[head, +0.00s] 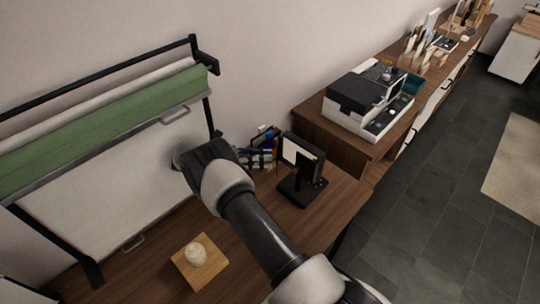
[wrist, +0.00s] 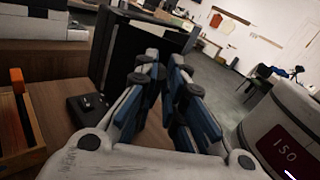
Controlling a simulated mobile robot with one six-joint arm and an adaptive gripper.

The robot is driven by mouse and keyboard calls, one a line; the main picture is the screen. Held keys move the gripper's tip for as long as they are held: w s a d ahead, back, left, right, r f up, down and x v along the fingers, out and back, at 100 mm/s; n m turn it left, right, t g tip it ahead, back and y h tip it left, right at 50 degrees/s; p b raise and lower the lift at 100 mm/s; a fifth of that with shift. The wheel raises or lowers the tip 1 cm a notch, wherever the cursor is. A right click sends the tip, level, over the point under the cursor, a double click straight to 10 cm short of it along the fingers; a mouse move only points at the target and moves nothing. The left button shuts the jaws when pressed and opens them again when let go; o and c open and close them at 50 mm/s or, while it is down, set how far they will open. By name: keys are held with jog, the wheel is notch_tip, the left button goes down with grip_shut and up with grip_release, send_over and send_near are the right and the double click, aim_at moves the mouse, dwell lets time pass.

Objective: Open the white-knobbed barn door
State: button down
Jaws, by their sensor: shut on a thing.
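A small black panel light (head: 302,155) with a pale face and dark flaps stands on a black base on the wooden table. My gripper (head: 270,158), with blue fingers, reaches it from the left, beside its left edge. In the wrist view the black panel (wrist: 135,50) fills the upper middle. There my gripper (wrist: 165,62) has its fingertips close together against the panel, shut on a barn door edge. The white knob cannot be made out; the fingertips hide the spot where they hold.
A black and white machine (head: 365,105) stands on the long wooden counter to the right. A wooden block with a pale round thing (head: 196,254) lies at the table's front. A white board with a green roll (head: 110,130) stands at left. Dark floor (head: 440,190) is clear.

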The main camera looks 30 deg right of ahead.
jog(key=shift+f, duration=0.1)
dwell(0.3)
jog(key=c, duration=1.6)
grip_release()
